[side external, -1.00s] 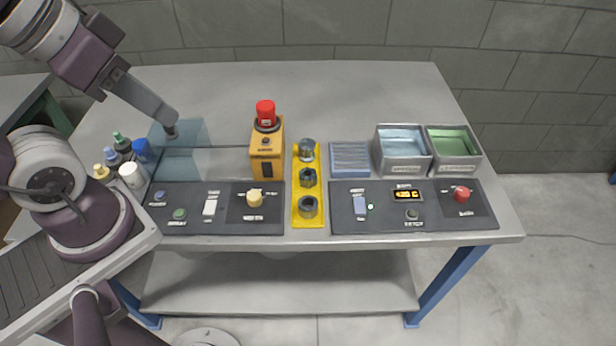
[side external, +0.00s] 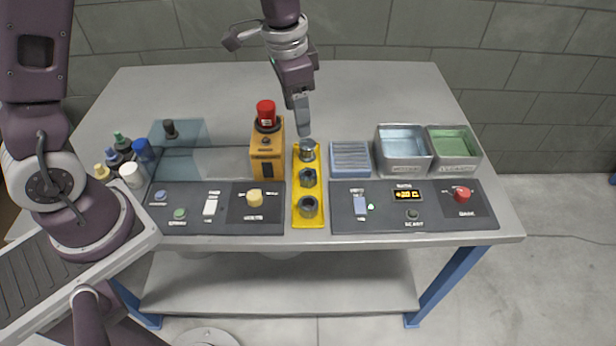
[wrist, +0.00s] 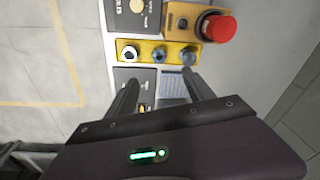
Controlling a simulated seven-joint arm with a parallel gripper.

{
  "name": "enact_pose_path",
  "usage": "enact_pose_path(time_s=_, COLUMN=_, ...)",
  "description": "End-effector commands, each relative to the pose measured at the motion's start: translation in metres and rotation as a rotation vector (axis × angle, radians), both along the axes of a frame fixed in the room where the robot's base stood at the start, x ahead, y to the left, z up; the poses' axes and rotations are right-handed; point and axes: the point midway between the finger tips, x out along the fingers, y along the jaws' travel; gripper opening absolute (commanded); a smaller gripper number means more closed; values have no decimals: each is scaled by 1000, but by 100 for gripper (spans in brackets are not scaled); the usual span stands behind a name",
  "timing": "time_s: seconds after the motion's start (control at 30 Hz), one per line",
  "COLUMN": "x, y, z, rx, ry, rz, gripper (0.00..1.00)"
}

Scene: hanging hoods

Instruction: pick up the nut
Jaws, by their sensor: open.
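A yellow tray (side external: 321,215) on the table holds three metal pieces in a row. The near one (side external: 308,207) and the middle one (side external: 309,178) look like dark hexagonal nuts with holes. The far one (side external: 307,150) is greyer, and its exact shape is hard to tell. The wrist view shows the tray (wrist: 144,43) with the near nut (wrist: 130,53), middle nut (wrist: 159,53) and far piece (wrist: 188,58) in it. My gripper (side external: 304,132) is above and just behind the far end of the tray. In the wrist view my gripper (wrist: 161,85) is open and empty.
An orange box with a red button (side external: 265,109) stands close left of the tray. A blue ribbed block (side external: 350,158), a blue-lined bin (side external: 404,170) and a green-lined bin (side external: 454,170) are on the right. Control panels (side external: 440,222) line the front. The table's back is clear.

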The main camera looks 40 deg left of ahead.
Motion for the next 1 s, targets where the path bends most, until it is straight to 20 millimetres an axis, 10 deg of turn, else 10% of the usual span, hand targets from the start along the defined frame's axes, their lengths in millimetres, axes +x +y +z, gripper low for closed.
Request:
enact_pose_path(time_s=0.2, x=31, y=-8, z=-99, rx=8, ry=110, rz=-130, gripper=62)
enact_pose_path(time_s=0.7, x=26, y=-4, z=-177, rx=8, ry=123, rz=-143, gripper=62)
enact_pose_path(time_s=1.0, x=26, y=-4, z=-180, rx=7, ry=120, rz=-142, gripper=52)
